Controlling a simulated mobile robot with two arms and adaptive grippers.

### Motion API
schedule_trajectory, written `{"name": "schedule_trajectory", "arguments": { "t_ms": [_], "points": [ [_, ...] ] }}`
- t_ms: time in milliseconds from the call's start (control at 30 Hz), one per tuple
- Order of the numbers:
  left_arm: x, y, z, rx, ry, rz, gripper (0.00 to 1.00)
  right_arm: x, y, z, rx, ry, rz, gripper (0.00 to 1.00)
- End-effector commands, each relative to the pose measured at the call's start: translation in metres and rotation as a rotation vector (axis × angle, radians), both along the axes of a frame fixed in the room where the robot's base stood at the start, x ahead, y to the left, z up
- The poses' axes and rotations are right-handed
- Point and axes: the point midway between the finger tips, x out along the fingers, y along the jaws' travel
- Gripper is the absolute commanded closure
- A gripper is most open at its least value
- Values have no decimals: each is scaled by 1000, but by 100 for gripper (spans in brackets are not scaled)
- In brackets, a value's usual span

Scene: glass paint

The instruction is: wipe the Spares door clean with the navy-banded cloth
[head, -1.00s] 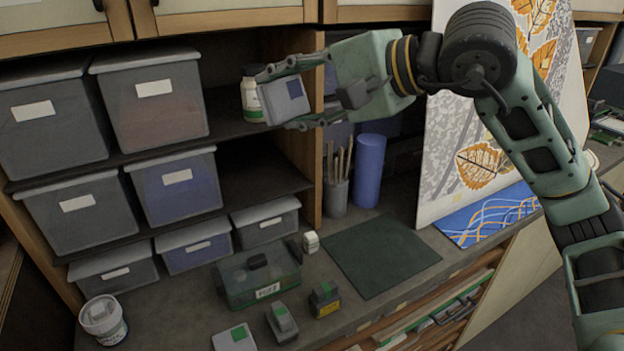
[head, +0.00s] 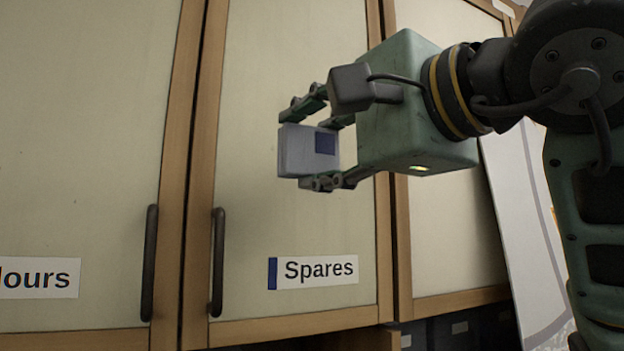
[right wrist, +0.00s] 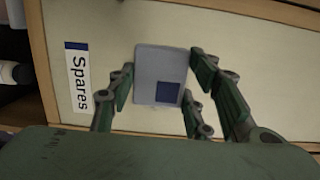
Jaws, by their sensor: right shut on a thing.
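The Spares door (head: 280,60) is a cream panel in a wooden frame, with a dark vertical handle (head: 217,262) at its left. Its Spares label (head: 318,271) has a navy stripe at the left end. My right gripper (head: 303,150) is shut on a pale grey folded cloth (head: 295,158) with a navy square patch, in front of the door, above the label. In the right wrist view the cloth (right wrist: 155,65) stands between the fingers, beside the label (right wrist: 77,80). I cannot tell whether it touches the door. No clear smear shows on the panel. My left gripper is not in view.
Another cream door (head: 80,120) with its own handle (head: 149,262) and a cut-off label ending in "lours" adjoins at the left. A further door panel (head: 450,230) is at the right, partly behind my right arm. Dark bins show in the shelf below.

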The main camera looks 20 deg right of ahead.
Motion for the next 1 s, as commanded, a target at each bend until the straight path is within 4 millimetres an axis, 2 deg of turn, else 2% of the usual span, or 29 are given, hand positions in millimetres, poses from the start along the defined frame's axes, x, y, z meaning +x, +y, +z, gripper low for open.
{"name": "schedule_trajectory", "arguments": {
  "t_ms": [167,333,467,700,1000],
  "points": [
    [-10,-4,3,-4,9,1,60,10,3,2,-1,-1,1,75],
    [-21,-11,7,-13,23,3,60,29,6,1,1,1,1,75],
    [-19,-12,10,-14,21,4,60,41,8,1,0,1,1,75],
    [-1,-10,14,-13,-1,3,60,55,11,1,0,-1,1,75],
    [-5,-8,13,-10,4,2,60,58,12,0,0,-2,1,75]
  ]
}}
